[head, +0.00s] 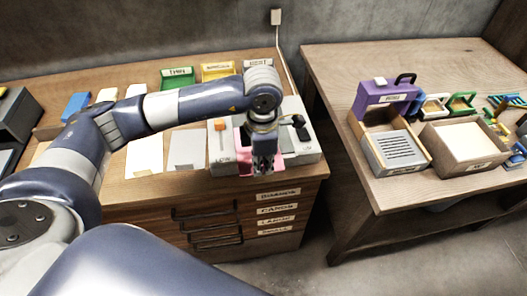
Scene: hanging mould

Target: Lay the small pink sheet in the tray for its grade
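The pink sheet (241,152) shows as a narrow strip near the front right of the left wooden table, partly hidden behind my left gripper (264,171). My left gripper points down over or beside the sheet. Its fingertips are small and dark, and I cannot tell whether they touch the sheet or how far apart they are. At the back of the same table stand a green tray (177,76), a yellow tray (217,72) and a grey tray (258,63), each with a label too small to read surely. My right gripper is not in view.
White sheets (145,150) and a grey sheet (188,148) lie left of the gripper. Grey boxes with an orange knob (220,125) and a black part (300,127) stand close around it. A gap separates the right table (340,70), which holds a purple container (385,94) and a box (465,148).

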